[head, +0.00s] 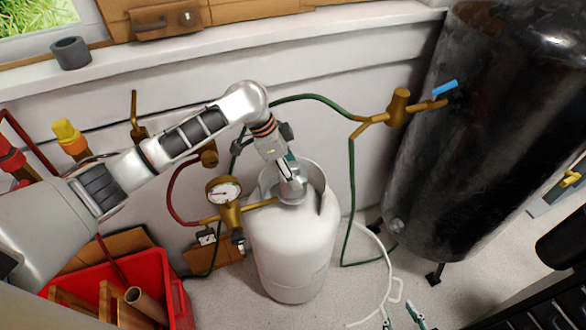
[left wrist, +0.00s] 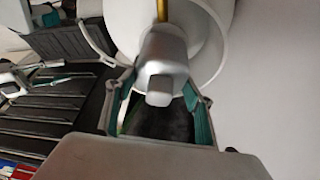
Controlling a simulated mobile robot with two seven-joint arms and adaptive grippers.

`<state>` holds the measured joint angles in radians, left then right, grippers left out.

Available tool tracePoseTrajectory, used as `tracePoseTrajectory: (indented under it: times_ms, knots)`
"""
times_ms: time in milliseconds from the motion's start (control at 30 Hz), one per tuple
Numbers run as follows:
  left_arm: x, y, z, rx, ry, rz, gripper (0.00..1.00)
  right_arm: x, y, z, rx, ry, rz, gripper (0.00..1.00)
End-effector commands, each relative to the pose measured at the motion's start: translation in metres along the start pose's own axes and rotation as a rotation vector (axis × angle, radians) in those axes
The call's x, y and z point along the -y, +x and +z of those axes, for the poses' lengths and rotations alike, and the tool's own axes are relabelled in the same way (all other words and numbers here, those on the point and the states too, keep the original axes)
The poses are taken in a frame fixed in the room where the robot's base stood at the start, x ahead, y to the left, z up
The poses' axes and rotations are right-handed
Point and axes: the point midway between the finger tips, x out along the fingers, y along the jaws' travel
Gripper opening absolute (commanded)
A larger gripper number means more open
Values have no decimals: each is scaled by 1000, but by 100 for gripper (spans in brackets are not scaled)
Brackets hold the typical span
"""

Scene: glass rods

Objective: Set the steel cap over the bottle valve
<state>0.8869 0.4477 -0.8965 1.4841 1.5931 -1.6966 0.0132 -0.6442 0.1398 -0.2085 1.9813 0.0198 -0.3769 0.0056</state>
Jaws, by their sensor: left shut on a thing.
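A white gas bottle (head: 290,265) stands upright on the floor, with a raised collar around its top. My left gripper (head: 288,172) reaches down into the collar and is shut on the grey steel cap (head: 292,192). In the left wrist view the cap (left wrist: 160,65) sits between the teal finger pads (left wrist: 155,103), inside or just over the white collar (left wrist: 215,50). The bottle valve is not clearly visible; I cannot tell whether the cap is over it. My right gripper (head: 403,318) shows only its fingertips at the bottom edge, apart and empty.
A pressure gauge (head: 223,190) with brass fittings stands close left of the bottle. A large black tank (head: 460,130) is at the right. A red crate (head: 178,295) is at the lower left. Green hoses (head: 351,200) hang along the wall behind.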

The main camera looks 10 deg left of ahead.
Motion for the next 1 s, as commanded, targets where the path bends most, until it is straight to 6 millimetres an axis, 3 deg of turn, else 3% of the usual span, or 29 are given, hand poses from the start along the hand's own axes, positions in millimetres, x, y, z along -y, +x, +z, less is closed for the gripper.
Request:
tracePoseTrajectory:
  times_ms: [1000]
  knots:
    - [0, -3, 0, -1, 1, -2, 26, -3, -4, -12, -11, -2, 3, 40]
